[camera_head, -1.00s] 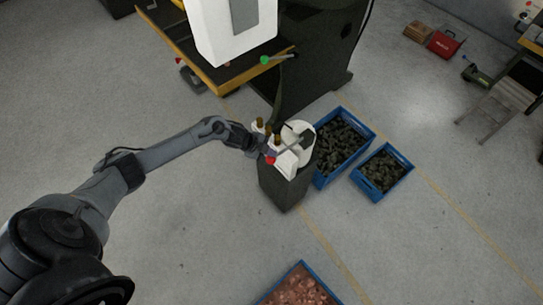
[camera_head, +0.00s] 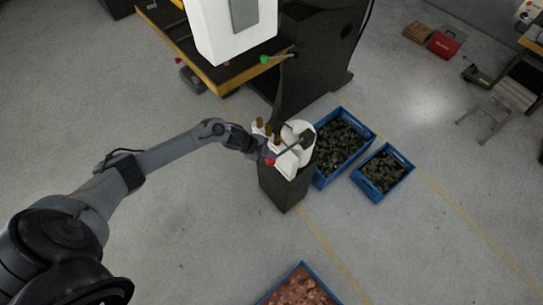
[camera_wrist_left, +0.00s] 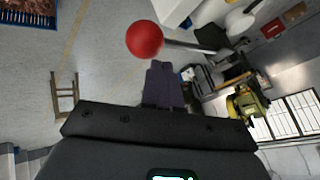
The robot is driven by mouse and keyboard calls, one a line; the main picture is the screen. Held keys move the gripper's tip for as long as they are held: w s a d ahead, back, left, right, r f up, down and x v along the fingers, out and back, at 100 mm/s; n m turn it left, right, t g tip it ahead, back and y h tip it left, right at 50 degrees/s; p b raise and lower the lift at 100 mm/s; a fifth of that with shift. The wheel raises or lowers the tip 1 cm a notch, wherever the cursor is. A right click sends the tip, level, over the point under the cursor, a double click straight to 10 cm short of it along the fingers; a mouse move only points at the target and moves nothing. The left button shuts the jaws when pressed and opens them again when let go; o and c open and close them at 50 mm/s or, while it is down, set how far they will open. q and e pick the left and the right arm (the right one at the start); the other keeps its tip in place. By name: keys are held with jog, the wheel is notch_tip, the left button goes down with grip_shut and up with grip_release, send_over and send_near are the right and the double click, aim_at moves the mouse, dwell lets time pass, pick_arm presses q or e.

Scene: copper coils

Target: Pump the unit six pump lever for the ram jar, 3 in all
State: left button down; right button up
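The pump unit is a dark pedestal (camera_head: 286,187) with a white top and several brass-coloured caps. Its lever ends in a red ball knob (camera_head: 270,161); the knob (camera_wrist_left: 144,39) and its grey rod (camera_wrist_left: 190,45) also show in the left wrist view. My left gripper (camera_head: 259,152) is at the unit's left side, close to the knob. In the left wrist view its fingers (camera_wrist_left: 163,82) appear together, with the knob just beyond the tips and not between them. Whether they touch it I cannot tell. My right gripper is out of view. I cannot make out which part is the ram jar.
Two blue crates (camera_head: 318,180) (camera_head: 359,183) with dark pieces stand right of the unit. A dark machine (camera_head: 320,50) and yellow-edged table (camera_head: 205,75) stand behind it. A blue crate (camera_head: 302,264) of copper-coloured pieces lies at the front. Floor left and right is mostly clear.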

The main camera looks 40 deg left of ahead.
aim_at(267, 160)
pick_arm(q)
jog(key=shift+s+f+b, duration=0.15)
jog(key=shift+f+b, duration=0.3)
jog(key=shift+f, duration=0.3)
dwell(0.3)
jog(key=shift+f+b, duration=0.35)
jog(key=shift+f, duration=0.15)
dwell(0.4)
jog(key=shift+s+f+b, duration=0.15)
jog(key=shift+f+b, duration=0.15)
jog(key=shift+f, duration=0.15)
jog(key=shift+f+b, duration=0.35)
jog(key=shift+f, duration=0.2)
dwell(0.6)
jog(key=shift+s+f, duration=0.1)
jog(key=shift+f, duration=0.15)
dwell(0.6)
jog(key=shift+r, duration=0.15)
jog(key=shift+r+p, duration=1)
jog(key=shift+r, duration=0.2)
jog(key=shift+w+r+p, duration=0.2)
jog(key=shift+r+p, duration=0.7)
jog(key=shift+r, duration=0.2)
jog(key=shift+w+r+p, duration=0.15)
jog(key=shift+r+p, duration=0.7)
jog(key=shift+r, duration=0.2)
jog(key=shift+w+r, duration=0.1)
jog(key=shift+r, duration=0.05)
